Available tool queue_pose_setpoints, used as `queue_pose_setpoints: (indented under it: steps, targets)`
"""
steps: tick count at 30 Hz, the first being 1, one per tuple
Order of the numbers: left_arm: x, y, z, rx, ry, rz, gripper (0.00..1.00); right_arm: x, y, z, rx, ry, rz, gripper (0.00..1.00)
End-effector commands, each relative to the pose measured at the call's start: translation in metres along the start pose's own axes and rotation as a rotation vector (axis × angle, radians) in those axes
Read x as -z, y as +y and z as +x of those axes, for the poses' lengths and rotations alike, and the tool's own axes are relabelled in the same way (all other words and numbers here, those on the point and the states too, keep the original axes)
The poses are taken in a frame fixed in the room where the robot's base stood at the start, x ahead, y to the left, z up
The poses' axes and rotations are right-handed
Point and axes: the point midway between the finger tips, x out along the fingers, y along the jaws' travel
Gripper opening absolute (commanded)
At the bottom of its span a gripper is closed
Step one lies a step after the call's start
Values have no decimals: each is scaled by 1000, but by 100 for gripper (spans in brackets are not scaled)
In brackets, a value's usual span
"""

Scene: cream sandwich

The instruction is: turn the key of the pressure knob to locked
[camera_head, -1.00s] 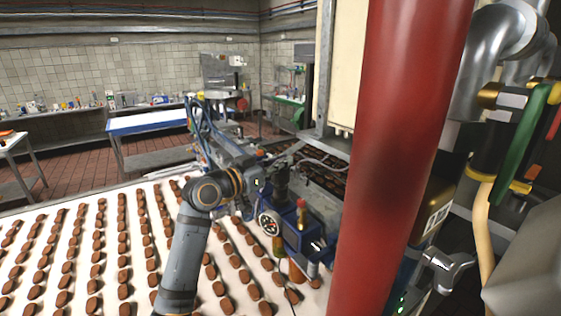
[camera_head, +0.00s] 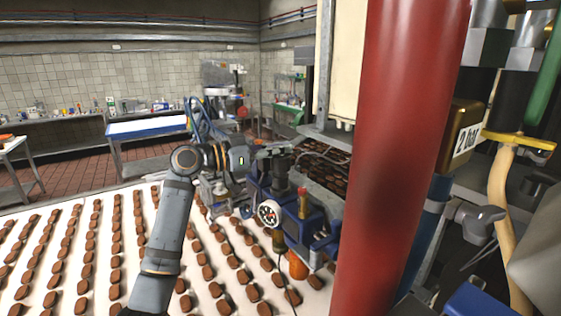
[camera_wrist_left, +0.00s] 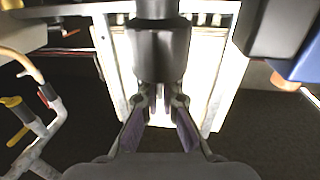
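The pressure unit (camera_head: 313,235) is a blue block with a round white-faced gauge (camera_head: 268,213) and a brass fitting (camera_head: 303,203). It stands over the conveyor, left of the red pipe. A dark upright cylinder (camera_head: 281,168), which may be the pressure knob, rises at its back. The key and its setting are too small to tell. My left gripper (camera_head: 280,149) is close above this cylinder. In the left wrist view, its two fingers (camera_wrist_left: 163,98) are apart, with a black cylinder (camera_wrist_left: 160,55) beyond and above them. I cannot tell whether they touch it. My right gripper is not in view.
A thick red pipe (camera_head: 400,130) stands close at the right of the unit. Brown sandwiches lie in rows on the white conveyor (camera_head: 75,275).

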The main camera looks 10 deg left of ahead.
Motion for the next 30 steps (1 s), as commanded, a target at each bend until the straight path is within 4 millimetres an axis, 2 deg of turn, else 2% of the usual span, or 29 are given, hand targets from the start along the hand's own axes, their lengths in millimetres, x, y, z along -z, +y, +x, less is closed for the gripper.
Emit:
queue_pose_setpoints:
  steps: [1, 9, 26, 27, 30]
  targets:
    - [-3, -1, 0, -26, 1, -1, 0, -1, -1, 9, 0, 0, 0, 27]
    - [-1, 0, 0, -141, 0, 0, 0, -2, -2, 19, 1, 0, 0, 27]
    - [0, 0, 0, -176, -2, 0, 0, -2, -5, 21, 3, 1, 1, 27]
    - [0, 0, 0, -176, -2, 0, 8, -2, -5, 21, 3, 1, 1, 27]
    - [0, 0, 0, -176, -2, 0, 22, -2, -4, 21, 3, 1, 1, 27]
